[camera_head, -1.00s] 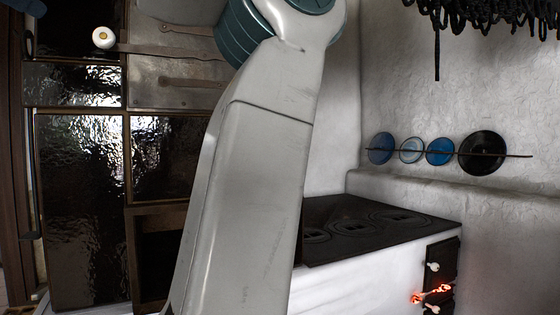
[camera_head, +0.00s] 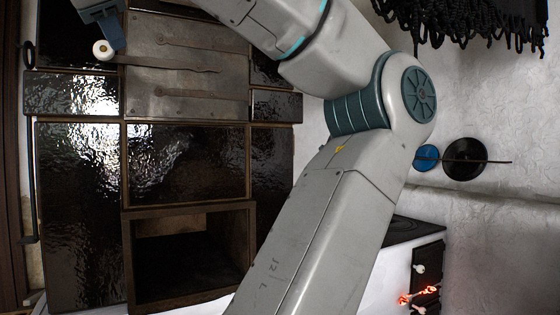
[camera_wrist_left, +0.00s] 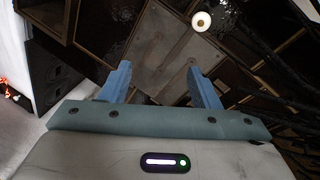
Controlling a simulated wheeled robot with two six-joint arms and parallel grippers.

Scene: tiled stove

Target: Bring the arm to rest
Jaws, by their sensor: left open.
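My left arm (camera_head: 330,235) crosses the middle of the head view, bends at the elbow, and leaves the top edge. My right gripper is not in view.
Dark glossy tiles (camera_head: 185,165) surround the metal door. An open niche (camera_head: 185,255) lies below it.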

